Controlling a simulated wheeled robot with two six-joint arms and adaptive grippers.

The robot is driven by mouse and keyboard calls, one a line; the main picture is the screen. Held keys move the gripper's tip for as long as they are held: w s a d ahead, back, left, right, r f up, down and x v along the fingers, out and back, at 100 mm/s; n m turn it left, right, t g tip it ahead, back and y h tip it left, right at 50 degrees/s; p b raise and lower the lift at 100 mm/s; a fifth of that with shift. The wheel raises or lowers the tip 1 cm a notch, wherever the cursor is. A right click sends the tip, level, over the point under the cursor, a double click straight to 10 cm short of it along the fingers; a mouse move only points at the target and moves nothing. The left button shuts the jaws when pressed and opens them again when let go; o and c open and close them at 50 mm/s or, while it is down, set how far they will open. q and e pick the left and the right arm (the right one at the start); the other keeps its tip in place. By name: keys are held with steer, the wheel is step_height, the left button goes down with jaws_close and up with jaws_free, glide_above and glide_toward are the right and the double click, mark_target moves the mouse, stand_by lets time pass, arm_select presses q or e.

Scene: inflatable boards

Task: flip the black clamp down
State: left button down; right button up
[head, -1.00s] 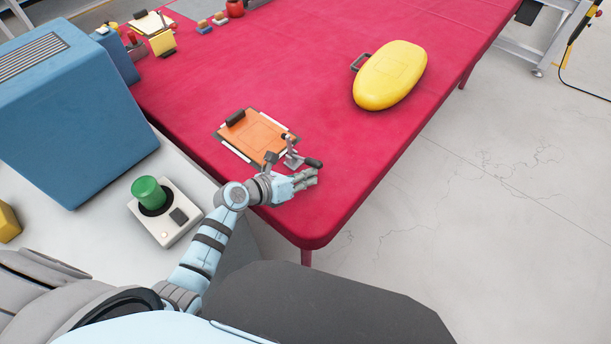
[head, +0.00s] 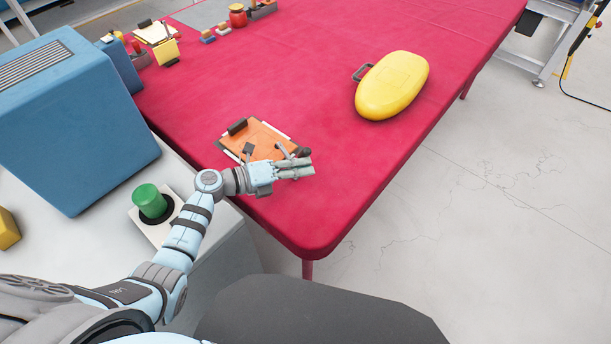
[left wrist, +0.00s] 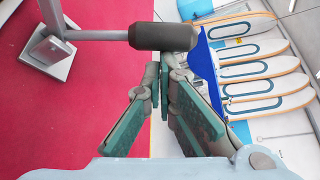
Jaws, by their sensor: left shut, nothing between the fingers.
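The clamp has a grey metal rod and a dark grip (head: 304,152), at the right edge of an orange board (head: 263,139). In the left wrist view the dark grip (left wrist: 163,37) lies across the top, its rod running left to a grey metal base (left wrist: 47,47). My left gripper (head: 310,169) is just in front of the grip in the head view, its fingers shut and empty. In the left wrist view the fingertips (left wrist: 165,62) end close to the grip; I cannot tell whether they touch. My gripper hides the board's near corner and part of the clamp. My right gripper is not in view.
The red table (head: 330,200) is clear to the right of the board. A yellow oval inflatable (head: 392,85) lies further back. A green button (head: 150,200) and a blue box (head: 75,130) stand at left. Small items sit at the far left of the table.

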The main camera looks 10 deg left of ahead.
arm_select(q)
steer(key=shift+w+a+r+n+t+h+b, duration=0.35)
steer(key=shift+w+a+r+n+h+b, duration=0.15)
steer(key=shift+a+n+b, duration=0.55)
steer(key=shift+w+a+r+n+t+h+b, duration=0.35)
steer(key=shift+a+n+h+b, duration=0.35)
steer(key=shift+n+b, duration=0.6)
steer(key=shift+w+a+r+n+t+h+b, duration=0.4)
steer(key=shift+a+n+b, duration=0.5)
steer(key=shift+n, duration=0.55)
step_height(320, 180, up, 10)
glide_above(283, 149)
steer(key=s+d, duration=0.2)
steer(key=s, duration=0.2)
steer(key=shift+a, duration=0.2)
